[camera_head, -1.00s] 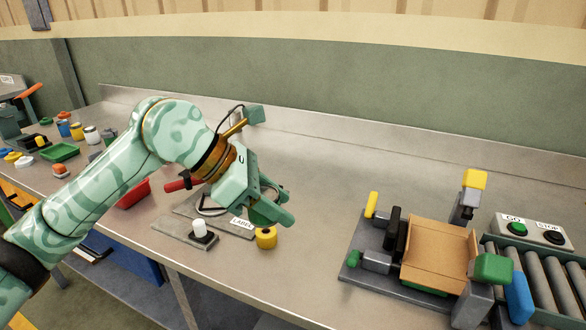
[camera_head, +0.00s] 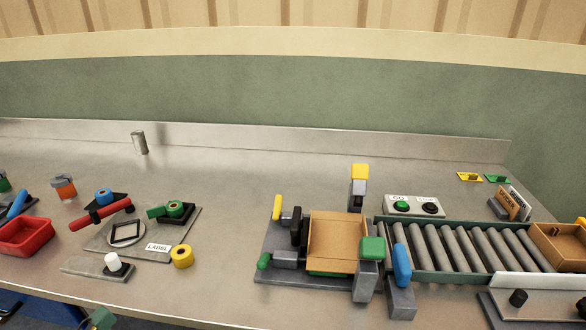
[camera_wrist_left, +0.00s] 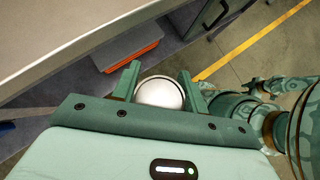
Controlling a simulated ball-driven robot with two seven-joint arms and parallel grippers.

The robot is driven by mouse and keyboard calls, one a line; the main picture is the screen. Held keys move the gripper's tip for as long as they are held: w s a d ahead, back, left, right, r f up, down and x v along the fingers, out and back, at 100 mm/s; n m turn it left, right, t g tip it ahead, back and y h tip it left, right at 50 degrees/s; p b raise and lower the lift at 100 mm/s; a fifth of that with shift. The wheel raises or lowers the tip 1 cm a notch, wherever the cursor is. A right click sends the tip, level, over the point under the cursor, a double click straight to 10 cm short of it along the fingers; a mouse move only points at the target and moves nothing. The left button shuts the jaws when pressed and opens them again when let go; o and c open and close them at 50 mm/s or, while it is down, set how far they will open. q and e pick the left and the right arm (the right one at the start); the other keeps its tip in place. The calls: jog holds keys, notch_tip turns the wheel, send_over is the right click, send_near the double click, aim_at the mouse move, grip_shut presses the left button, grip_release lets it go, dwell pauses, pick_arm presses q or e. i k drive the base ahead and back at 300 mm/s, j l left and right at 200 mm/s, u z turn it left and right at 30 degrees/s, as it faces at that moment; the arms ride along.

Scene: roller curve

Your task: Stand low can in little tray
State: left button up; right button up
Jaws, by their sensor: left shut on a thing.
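My left gripper (camera_wrist_left: 157,76) is shut on a round, pale can (camera_wrist_left: 160,93) with a dark rim, seen in the left wrist view between the fingers. It is held over the floor, beside the bench edge. In the head view only a green part of my left arm or gripper shows at the bottom left edge; the can is hidden there. A red tray (camera_head: 25,237) is on the bench at the left, and a small square frame-like dish (camera_head: 125,232) lies on a grey plate. I cannot tell which is the little tray. My right gripper is not in view.
A tall silver can (camera_head: 139,143) stands at the back left. A yellow roll (camera_head: 182,256) lies by the label plate. A fixture with a cardboard box (camera_head: 337,240) and a roller conveyor (camera_head: 450,246) fill the right. The bench's back middle is clear.

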aim_at(562, 259)
jog(key=k+l, duration=0.1)
jog(key=l, duration=0.8)
jog(key=k+l, duration=0.1)
jog(key=l, duration=0.75)
jog(key=k+l+z, duration=0.1)
jog(key=l, duration=0.8)
